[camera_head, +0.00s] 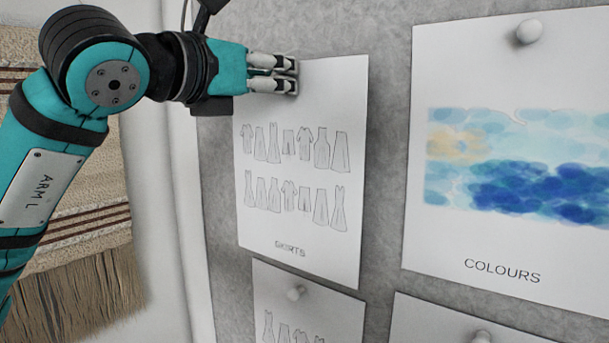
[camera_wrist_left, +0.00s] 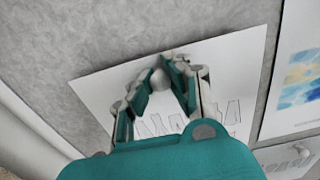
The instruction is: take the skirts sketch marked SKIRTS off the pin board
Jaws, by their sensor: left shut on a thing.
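The skirts sketch (camera_head: 315,150) is a white sheet with two rows of garment drawings and the word SKIRTS, at the pin board's left side in the head view. It also shows in the left wrist view (camera_wrist_left: 245,65). My left gripper (camera_head: 292,74) is at the sheet's top edge, its fingers shut around a white round pin (camera_wrist_left: 160,79). In the head view the fingers hide the pin. Whether the sheet touches the board behind it cannot be told. My right gripper is not in view.
The grey pin board (camera_head: 385,130) also bears a COLOURS sheet (camera_head: 450,245) on the right, close beside the sketch. A striped woven textile (camera_head: 80,210) is at left.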

